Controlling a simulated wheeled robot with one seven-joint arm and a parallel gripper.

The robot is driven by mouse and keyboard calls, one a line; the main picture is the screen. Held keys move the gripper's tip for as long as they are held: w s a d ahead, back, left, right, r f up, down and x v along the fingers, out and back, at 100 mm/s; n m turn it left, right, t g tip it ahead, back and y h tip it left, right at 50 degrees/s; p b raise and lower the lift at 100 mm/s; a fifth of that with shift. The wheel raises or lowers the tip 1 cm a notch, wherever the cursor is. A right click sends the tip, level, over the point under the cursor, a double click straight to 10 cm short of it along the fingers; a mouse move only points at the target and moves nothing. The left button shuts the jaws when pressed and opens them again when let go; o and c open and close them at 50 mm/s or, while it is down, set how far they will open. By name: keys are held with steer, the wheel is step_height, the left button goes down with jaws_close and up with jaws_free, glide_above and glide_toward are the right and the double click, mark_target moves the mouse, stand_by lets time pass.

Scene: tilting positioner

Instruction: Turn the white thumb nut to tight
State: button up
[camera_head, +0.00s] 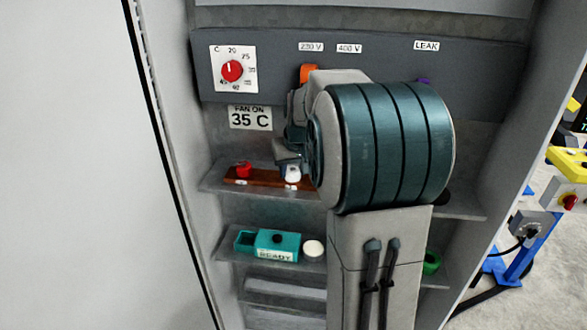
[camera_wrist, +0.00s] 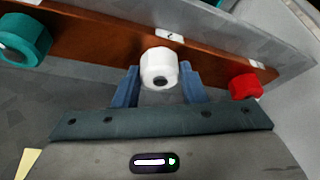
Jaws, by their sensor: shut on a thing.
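The white thumb nut (camera_wrist: 159,67) sits on a brown wooden strip (camera_wrist: 105,36) and shows its round end with a dark hole in the wrist view. My gripper (camera_wrist: 159,84) has its two blue fingers on either side of the nut and is shut on it. In the head view the white nut (camera_head: 292,174) shows at the strip (camera_head: 262,180), just below my gripper (camera_head: 288,160). My arm hides the right part of the strip. The nut's marking on the strip is too small to read.
A red nut (camera_wrist: 244,86) and a teal nut (camera_wrist: 24,40) flank the white one on the same strip. Below is a shelf with a teal READY box (camera_head: 278,245) and a white round piece (camera_head: 313,249). Above is a panel with a red dial (camera_head: 232,71).

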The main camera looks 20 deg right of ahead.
steer(key=m+h, duration=0.1)
steer(key=m, duration=0.1)
steer(key=m+h+b, duration=0.1)
steer(key=m, duration=0.1)
steer(key=shift+w+a+f+m+g+b, duration=0.1)
steer(key=shift+a+m+g+b, duration=0.05)
steer(key=shift+m+g+b, duration=0.15)
steer(key=m+b, duration=0.1)
steer(key=m, duration=0.1)
steer(key=m+g+h, duration=0.1)
steer(key=m, duration=0.2)
steer(key=shift+w+a+m+b, duration=0.1)
steer(key=shift+w+m+b, duration=0.05)
steer(key=shift+m+b, duration=0.2)
steer(key=shift+g, duration=0.3)
steer(key=o, duration=1)
steer(key=b+v, duration=0.1)
steer(key=v, duration=1.3)
steer(key=shift+a, duration=0.15)
